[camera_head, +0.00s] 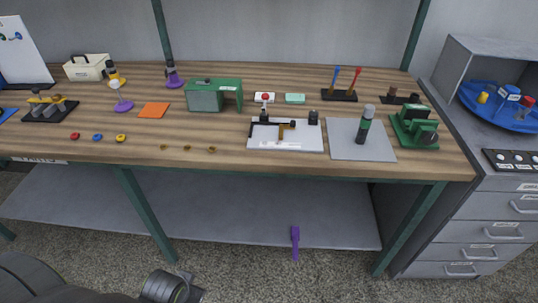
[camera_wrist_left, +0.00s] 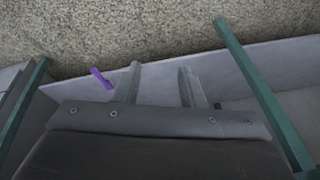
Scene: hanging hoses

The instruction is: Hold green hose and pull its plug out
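No green hose and no plug can be made out in either view. My left gripper (camera_wrist_left: 160,68) shows in the left wrist view with its two grey fingers apart and nothing between them. In the head view, part of my left arm (camera_head: 172,287) shows at the bottom left, in front of the workbench and below its top. My right gripper is in neither view.
A wooden workbench (camera_head: 230,158) with green legs carries small tools and fixtures. A purple object (camera_head: 295,241) is at the front edge of the grey lower shelf (camera_head: 230,212), which is otherwise bare. A grey drawer cabinet (camera_head: 482,240) stands at the right.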

